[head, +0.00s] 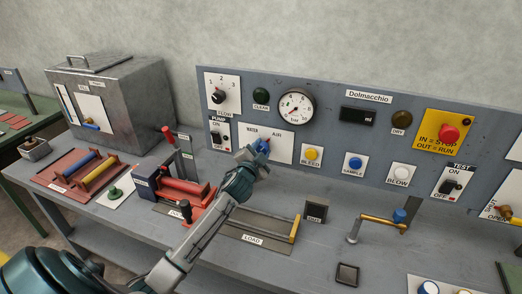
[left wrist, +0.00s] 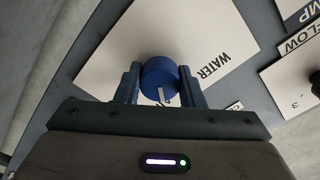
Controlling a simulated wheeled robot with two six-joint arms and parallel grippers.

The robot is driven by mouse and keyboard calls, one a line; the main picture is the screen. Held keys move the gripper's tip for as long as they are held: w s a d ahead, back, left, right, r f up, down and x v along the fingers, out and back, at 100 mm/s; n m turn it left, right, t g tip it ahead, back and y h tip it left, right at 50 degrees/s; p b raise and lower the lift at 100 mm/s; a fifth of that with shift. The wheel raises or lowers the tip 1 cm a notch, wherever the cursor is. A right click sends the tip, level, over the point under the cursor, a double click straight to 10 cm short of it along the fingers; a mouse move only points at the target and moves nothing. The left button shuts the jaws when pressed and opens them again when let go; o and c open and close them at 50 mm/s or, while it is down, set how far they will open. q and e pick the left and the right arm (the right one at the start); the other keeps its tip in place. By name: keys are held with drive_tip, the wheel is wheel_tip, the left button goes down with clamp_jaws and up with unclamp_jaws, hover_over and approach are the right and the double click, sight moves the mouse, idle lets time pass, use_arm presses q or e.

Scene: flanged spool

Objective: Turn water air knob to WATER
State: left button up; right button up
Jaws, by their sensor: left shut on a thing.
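The water/air knob is blue with a white pointer line, on a white plate (head: 276,145) on the upright grey-blue panel. In the head view the plate reads WATER at its left and AIR at its right. My left gripper (head: 256,150) reaches it from below and is shut on the knob. In the left wrist view the knob (left wrist: 159,75) sits between the two fingers (left wrist: 158,84), one on each side. The white line shows on the knob's front, and the word WATER is to its right in that view. My right gripper is not in view.
A pressure gauge (head: 296,107) and a flow dial (head: 218,97) are above the plate. The pump switch (head: 220,136) is left of it and the yellow bleed button (head: 311,153) right.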

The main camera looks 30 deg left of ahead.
use_arm(q)
drive_tip(key=shift+f+n+b, duration=0.1)
drive_tip(key=shift+n+b, duration=0.2)
drive_tip(key=shift+b, duration=0.1)
drive_tip(key=n+b, duration=0.2)
drive_tip(key=n, duration=0.1)
drive_tip(key=shift+f, duration=0.1)
drive_tip(key=n+b, duration=0.3)
drive_tip(key=n, duration=0.2)
drive_tip(key=shift+b, duration=0.4)
drive_tip(key=n+b, duration=0.1)
drive_tip(key=n, duration=0.2)
drive_tip(key=shift+b, duration=0.35)
drive_tip(key=shift+n+b, duration=0.3)
drive_tip(key=shift+n, duration=1)
drive_tip(key=o, duration=1)
drive_tip(key=shift+r, duration=0.2)
